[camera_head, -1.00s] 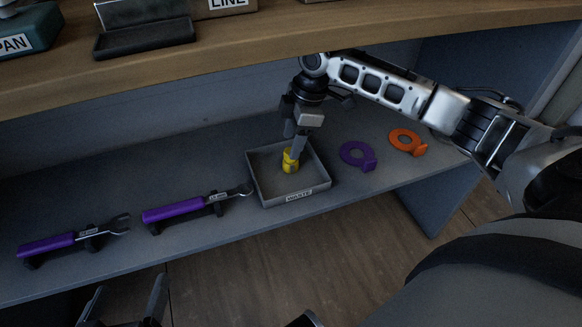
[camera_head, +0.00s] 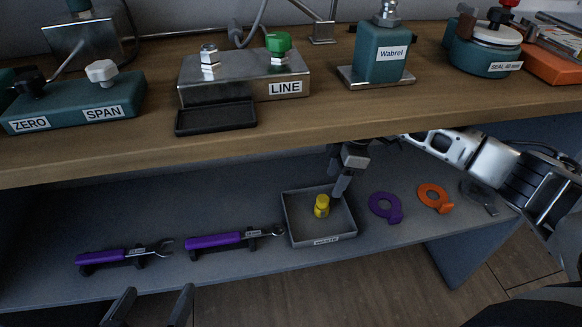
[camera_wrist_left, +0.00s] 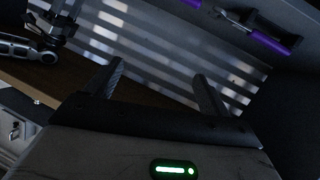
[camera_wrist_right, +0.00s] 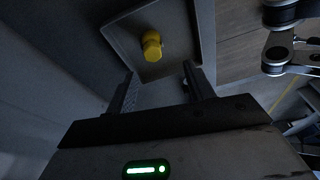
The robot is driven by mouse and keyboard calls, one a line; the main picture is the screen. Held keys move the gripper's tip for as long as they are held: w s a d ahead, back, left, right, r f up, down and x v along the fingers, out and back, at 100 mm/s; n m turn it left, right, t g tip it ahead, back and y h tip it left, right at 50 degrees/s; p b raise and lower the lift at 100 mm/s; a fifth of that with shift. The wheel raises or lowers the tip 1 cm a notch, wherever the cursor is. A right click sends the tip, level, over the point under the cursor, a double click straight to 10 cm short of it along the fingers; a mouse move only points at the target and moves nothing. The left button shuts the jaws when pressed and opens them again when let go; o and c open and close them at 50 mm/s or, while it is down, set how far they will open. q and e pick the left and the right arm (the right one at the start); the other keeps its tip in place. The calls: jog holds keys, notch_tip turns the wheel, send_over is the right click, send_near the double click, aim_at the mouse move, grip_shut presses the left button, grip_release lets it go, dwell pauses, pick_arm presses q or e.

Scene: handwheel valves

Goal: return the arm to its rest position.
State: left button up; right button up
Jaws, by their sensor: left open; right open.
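My right gripper (camera_head: 340,185) is at the rear right of the grey waste tray (camera_head: 288,222) on the lower shelf. It is open and empty. In the right wrist view its two fingers (camera_wrist_right: 160,92) stand apart below the tray, with nothing between them. A yellow part (camera_head: 321,206) lies in the tray, clear of the fingers; it also shows in the right wrist view (camera_wrist_right: 152,46). My left gripper (camera_head: 150,305) is low at the front left, off the shelf. It is open and empty, and its spread fingers (camera_wrist_left: 160,82) show in the left wrist view.
Two purple-handled wrenches (camera_head: 213,241) rest on holders left of the tray. The worktop edge (camera_head: 270,125) overhangs my right arm. The worktop carries the LINE block (camera_head: 240,75) and a Wabrel device (camera_head: 380,52).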

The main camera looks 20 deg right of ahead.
jog(key=shift+w+d+r+t, duration=0.2)
jog(key=shift+w+r, duration=0.15)
jog(key=shift+r, duration=0.25)
jog(key=shift+w+d+r+t, duration=0.15)
jog(key=shift+w+r, duration=0.2)
jog(key=shift+r, duration=0.25)
jog(key=s+a+f+m+t+y+p, duration=0.1)
jog(key=s+a+f+t+p, duration=0.2)
jog(key=a, duration=0.5)
jog(key=s+a+f+m+y+p, duration=0.1)
jog(key=s+a+f+m+p, duration=0.15)
jog(key=s+a, duration=0.4)
pick_arm(q)
jog(key=s+a+r+g+y+p, duration=0.1)
jog(key=s+a+r+y+p, duration=0.1)
jog(key=a+p, duration=0.3)
jog(key=y+p, duration=0.1)
jog(key=p, duration=0.2)
jog(key=shift+a+r+n+g, duration=0.2)
jog(key=shift+a+n+g, duration=0.1)
jog(key=shift+n+g, duration=0.1)
pick_arm(e)
jog(key=s+a+r+m+t+h, duration=0.1)
jog(key=s+a+r+m+t, duration=0.2)
jog(key=s+r+m+t, duration=0.3)
notch_tip(320, 180, up, 5)
jog(key=s+m, duration=0.2)
jog(key=shift+s+a, duration=0.35)
jog(key=shift+s, duration=0.05)
jog(key=shift+t, duration=0.25)
